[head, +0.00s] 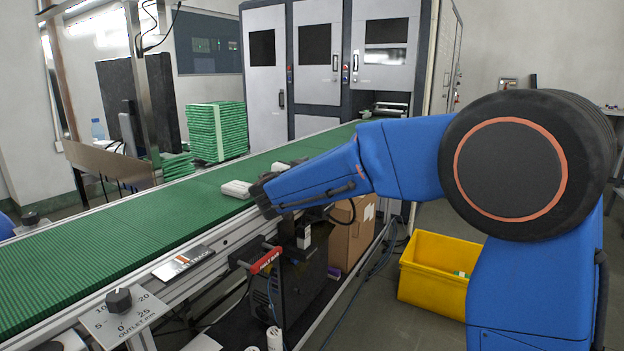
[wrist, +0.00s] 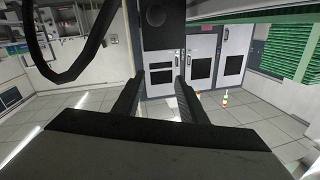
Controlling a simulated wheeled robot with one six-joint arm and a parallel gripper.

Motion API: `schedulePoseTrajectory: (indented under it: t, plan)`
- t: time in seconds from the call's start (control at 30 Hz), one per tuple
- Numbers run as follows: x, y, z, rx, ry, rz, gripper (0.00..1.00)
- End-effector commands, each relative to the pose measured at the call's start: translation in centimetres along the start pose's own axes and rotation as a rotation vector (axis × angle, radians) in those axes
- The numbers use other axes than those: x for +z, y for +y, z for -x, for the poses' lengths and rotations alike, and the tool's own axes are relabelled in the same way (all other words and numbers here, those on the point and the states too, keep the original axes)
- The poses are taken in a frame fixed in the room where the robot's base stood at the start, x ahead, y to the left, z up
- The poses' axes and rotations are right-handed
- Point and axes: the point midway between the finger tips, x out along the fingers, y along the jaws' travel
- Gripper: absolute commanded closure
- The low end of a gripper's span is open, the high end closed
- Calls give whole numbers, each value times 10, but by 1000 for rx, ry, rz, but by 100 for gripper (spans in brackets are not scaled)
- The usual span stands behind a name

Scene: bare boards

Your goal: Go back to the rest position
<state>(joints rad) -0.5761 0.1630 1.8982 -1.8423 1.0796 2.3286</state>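My blue arm reaches left across the head view, and its dark end (head: 265,194) is over the near edge of the green conveyor belt (head: 110,230). The fingers are hard to make out there. In the wrist view my gripper (wrist: 158,88) shows two dark fingers standing apart, with nothing between them but the far floor and cabinets.
A yellow bin (head: 418,286) with something small and green inside stands on the floor beside my arm. A cardboard box (head: 350,240) sits below the conveyor. A stack of green boards (head: 215,130) stands behind the belt. Tall grey-white cabinets (head: 318,65) close off the back.

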Motion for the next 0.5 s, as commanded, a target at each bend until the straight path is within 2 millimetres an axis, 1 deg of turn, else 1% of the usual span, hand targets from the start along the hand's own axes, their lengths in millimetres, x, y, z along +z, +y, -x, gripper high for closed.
schedulePoseTrajectory:
  t: [0.03, 0.13, 0.43, 0.5]
  plan:
    - [-4, -1, 0, 0, 0, -1, 62]
    - [-9, -2, 0, 0, 0, 0, 62]
    - [-10, -2, 0, -1, 0, 1, 62]
    - [-11, 1, 0, 4, -3, 3, 62]
